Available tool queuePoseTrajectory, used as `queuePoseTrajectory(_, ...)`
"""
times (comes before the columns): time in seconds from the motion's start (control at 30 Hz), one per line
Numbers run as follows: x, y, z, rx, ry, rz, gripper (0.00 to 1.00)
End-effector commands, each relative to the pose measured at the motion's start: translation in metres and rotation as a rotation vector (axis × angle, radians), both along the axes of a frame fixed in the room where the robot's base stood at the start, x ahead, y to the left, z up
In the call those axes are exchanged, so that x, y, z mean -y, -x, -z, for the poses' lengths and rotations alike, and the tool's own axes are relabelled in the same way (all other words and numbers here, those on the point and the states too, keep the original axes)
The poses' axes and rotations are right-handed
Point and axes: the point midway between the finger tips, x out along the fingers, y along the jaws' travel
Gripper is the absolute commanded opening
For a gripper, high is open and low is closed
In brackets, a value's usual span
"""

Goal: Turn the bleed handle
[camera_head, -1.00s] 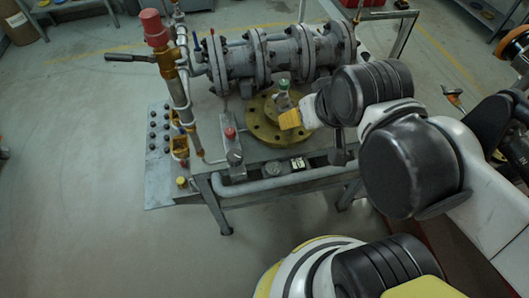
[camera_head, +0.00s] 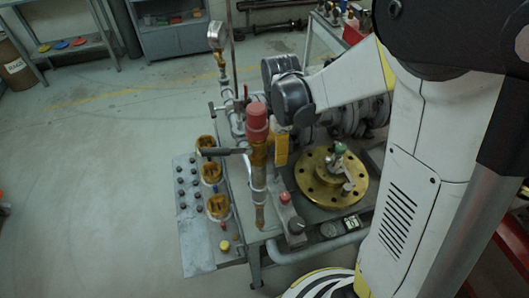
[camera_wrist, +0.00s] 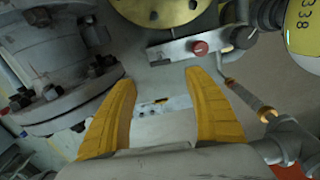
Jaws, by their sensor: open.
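A thin upright pipe with a gauge (camera_head: 215,38) stands behind the red-capped valve (camera_head: 257,122). Two small handles show on this piping, a short grey one (camera_head: 213,107) and a red one (camera_head: 246,92). I cannot tell for sure which is the bleed handle. A longer dark lever (camera_head: 226,151) sticks out left from the red-capped valve. My gripper (camera_wrist: 158,75) points down between that valve and the flanged pipe. In the wrist view its yellow fingers are spread, with nothing seen between them. In the head view, one yellow finger (camera_head: 281,150) shows beside the red cap; the rest is hidden.
The brass flange (camera_head: 308,184) lies right of the gripper, also at the top of the wrist view (camera_wrist: 165,10). A box with a red button (camera_head: 285,198) stands in front. Several brass fittings (camera_head: 210,173) line the bench's left side.

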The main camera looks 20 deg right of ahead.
Motion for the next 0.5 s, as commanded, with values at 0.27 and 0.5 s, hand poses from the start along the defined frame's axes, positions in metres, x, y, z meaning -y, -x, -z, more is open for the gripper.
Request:
queuePoseTrajectory(0.27, 0.000, 0.000, 0.056, 0.002, 0.000, 0.002, 0.61)
queuePoseTrajectory(0.5, 0.000, 0.000, 0.092, 0.002, 0.000, 0.003, 0.61)
